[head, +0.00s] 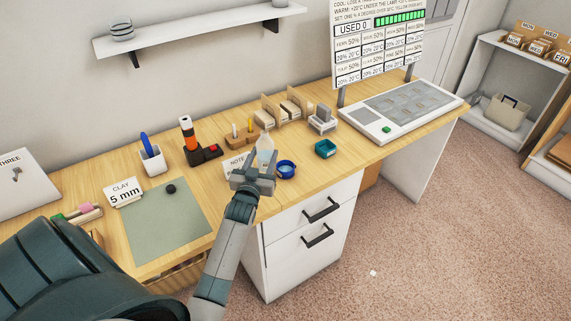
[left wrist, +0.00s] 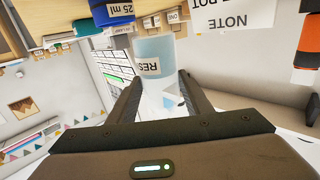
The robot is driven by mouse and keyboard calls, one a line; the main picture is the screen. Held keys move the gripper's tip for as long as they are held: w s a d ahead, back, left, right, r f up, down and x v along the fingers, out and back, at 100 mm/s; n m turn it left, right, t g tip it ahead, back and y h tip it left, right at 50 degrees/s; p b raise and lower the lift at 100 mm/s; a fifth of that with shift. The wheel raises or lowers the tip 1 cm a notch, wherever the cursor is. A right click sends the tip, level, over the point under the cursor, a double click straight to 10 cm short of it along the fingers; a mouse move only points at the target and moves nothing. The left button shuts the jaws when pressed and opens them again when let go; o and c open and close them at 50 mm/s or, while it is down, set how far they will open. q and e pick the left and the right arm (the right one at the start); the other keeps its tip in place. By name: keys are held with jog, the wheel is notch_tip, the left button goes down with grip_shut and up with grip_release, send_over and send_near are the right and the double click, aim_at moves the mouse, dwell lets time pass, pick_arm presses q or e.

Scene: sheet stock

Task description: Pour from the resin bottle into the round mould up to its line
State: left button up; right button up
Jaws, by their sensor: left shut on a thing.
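The resin bottle (head: 265,152) is pale and translucent, and in the head view it looks about upright. My left gripper (head: 254,178) is shut on it, near the table's front edge. In the left wrist view the bottle (left wrist: 154,52) shows a partly visible label reading "RES" between the fingers (left wrist: 158,95). The round mould (head: 286,169) is a small blue cup just right of the gripper, apart from the bottle. A blue round thing marked "25 ml" (left wrist: 113,11) shows in the left wrist view. The mould's fill line and contents are too small to tell. My right gripper is out of view.
A note card (head: 236,164), an orange and black object (head: 187,138) and a pen cup (head: 151,158) stand to the left. A green mat (head: 160,228) lies nearer. A panelled device (head: 400,108) fills the right end.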

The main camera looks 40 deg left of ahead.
pick_arm(q)
jog(key=s+r+p, duration=0.1)
jog(key=s+a+r+p, duration=0.2)
jog(key=s+p, duration=0.1)
jog(key=shift+a+r, duration=0.1)
jog(key=shift+r, duration=0.3)
dwell(0.5)
